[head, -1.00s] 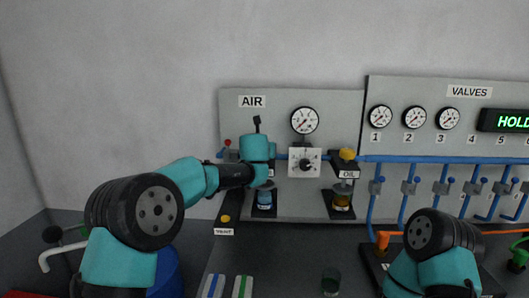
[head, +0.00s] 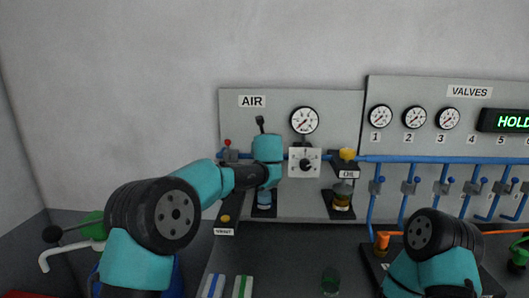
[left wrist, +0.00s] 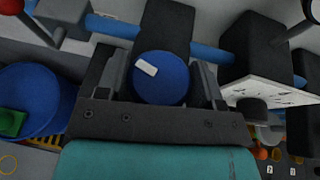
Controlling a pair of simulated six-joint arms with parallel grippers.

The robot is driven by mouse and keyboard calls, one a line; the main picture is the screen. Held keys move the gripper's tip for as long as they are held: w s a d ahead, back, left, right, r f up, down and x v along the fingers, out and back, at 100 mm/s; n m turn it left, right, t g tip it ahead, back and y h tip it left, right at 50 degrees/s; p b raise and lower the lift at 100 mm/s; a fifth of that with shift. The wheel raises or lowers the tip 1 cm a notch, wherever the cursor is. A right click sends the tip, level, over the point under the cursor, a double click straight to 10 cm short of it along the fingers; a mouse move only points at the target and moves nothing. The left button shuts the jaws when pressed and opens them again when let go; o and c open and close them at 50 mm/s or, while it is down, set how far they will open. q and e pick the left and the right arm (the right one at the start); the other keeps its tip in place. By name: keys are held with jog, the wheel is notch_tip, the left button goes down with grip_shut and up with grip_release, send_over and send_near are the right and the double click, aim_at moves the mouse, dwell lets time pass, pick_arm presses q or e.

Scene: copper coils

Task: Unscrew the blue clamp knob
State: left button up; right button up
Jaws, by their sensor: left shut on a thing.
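The blue clamp knob (left wrist: 160,70) shows in the left wrist view as a round blue cap with a white mark on top, in front of a dark block on the blue pipe. My left gripper (left wrist: 158,85) is shut on it, with one finger on each side. In the head view my left wrist covers the knob and the fingers, at the left of the AIR panel (head: 235,120). A blue-tinted jar (head: 264,198) shows just below the wrist. My right gripper is out of view; only part of that arm shows.
A white square dial (head: 304,162) and a round gauge (head: 304,120) sit close on the right. A yellow-topped OIL unit (head: 347,155) stands farther right. A red-topped valve (head: 227,145) is on the left. A green cup (head: 331,281) stands on the table.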

pick_arm(q)
jog(key=n+y, duration=0.3)
jog(key=shift+d+g+y, duration=0.1)
jog(key=shift+g+y, duration=0.3)
jog(key=shift+n+g+y, duration=0.7)
jog(key=shift+n+y, duration=0.5)
jog(key=shift+n, duration=0.2)
jog(key=shift+n+g+y, duration=0.8)
jog(key=shift+n+y, duration=0.4)
jog(key=o, duration=0.9)
jog(key=v, duration=1.7)
jog(key=shift+s+r, duration=0.1)
jog(key=shift+r, duration=0.05)
